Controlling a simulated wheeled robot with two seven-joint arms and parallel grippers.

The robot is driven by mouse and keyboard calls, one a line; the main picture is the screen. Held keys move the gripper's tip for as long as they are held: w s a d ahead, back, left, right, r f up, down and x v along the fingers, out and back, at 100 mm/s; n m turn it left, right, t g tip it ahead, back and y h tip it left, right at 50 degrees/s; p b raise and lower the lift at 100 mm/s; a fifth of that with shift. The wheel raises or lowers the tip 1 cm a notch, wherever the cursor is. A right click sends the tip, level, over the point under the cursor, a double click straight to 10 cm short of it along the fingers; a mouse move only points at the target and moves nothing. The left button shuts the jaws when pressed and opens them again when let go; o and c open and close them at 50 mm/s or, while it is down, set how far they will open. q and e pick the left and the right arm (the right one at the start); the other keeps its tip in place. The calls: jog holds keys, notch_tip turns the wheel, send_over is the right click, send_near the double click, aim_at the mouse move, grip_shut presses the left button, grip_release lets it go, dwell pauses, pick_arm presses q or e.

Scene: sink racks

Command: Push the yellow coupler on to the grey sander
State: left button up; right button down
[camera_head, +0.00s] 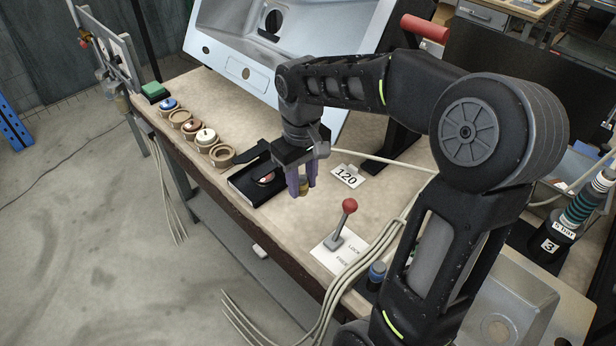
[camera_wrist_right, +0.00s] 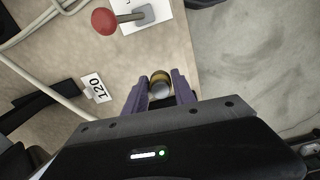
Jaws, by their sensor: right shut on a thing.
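My right gripper (camera_head: 301,184) is low over the bench, pointing down. Its purple fingers are shut on a small yellow-brown coupler (camera_head: 303,188). In the right wrist view the coupler (camera_wrist_right: 159,80) sits between the fingertips (camera_wrist_right: 159,92), a brassy band with a grey round end. Whether its lower end touches the bench cannot be told. I cannot make out a grey sander for certain in either view. My left gripper is out of view.
A black tray (camera_head: 241,188) lies left of my gripper. A red-knobbed lever (camera_head: 349,206) stands at its right front, near pale hoses (camera_head: 377,246). A "120" card (camera_head: 347,176) lies behind. Several round holders (camera_head: 222,155) line the bench's left edge.

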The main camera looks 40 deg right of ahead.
jog(key=w+a+f, duration=0.2)
jog(key=w+a, duration=0.4)
jog(key=a, duration=0.1)
jog(key=w+a+f, duration=0.3)
jog(key=w+a, duration=0.2)
jog(key=a, duration=0.3)
jog(key=shift+w+f, duration=0.2)
jog(key=shift+w, duration=0.15)
jog(key=shift+d, duration=0.15)
